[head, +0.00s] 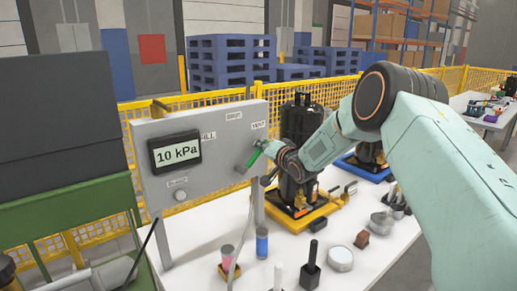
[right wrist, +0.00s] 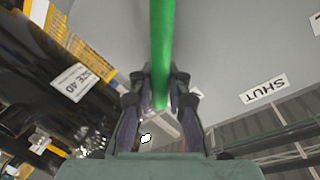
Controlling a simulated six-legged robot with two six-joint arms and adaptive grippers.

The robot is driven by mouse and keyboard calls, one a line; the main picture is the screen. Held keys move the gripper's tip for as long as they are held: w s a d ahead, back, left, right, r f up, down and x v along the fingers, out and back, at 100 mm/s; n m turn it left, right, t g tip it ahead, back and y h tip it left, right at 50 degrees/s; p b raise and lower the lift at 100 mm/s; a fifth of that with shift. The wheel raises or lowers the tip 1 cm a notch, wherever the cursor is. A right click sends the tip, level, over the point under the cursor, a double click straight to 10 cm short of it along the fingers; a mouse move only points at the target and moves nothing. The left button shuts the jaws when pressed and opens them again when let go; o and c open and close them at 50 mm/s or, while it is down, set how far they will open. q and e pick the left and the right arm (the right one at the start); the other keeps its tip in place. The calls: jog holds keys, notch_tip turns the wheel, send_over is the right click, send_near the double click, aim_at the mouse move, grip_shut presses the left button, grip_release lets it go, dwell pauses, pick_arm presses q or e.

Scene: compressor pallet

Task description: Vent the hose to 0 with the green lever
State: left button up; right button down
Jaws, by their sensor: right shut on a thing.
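The grey panel (head: 200,180) stands upright on the table, with a display (head: 174,152) reading 10 kPa. Labels FILL, SHUT (head: 234,115) and VENT (head: 258,125) are on its face. The green lever (head: 253,158) is at the panel's right side, below the VENT label, slanting up to the right. My right gripper (head: 268,149) is shut on its outer end. In the right wrist view the green lever (right wrist: 162,50) runs down between the fingers of my gripper (right wrist: 157,98). A pale hose (head: 241,235) hangs below the panel. My left gripper is not in view.
A black compressor (head: 300,130) stands on a yellow tray (head: 303,215) right behind my right gripper. Small tools, a round tin (head: 340,258) and cups crowd the white table. A yellow fence (head: 210,100) runs behind.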

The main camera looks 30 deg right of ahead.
jog(key=shift+s+f, duration=0.15)
jog(key=shift+f, duration=0.55)
jog(key=shift+m, duration=0.3)
jog(key=c, duration=1.7)
grip_release()
jog(key=o, duration=0.4)
jog(key=shift+r, duration=0.35)
jog(key=shift+d, duration=0.1)
jog(key=shift+s+r, duration=0.3)
jog(key=shift+s, duration=1.65)
jog(key=shift+s+r, duration=0.3)
jog(key=shift+s, duration=1.65)
jog(key=shift+s+r, duration=0.3)
jog(key=shift+s, duration=1.65)
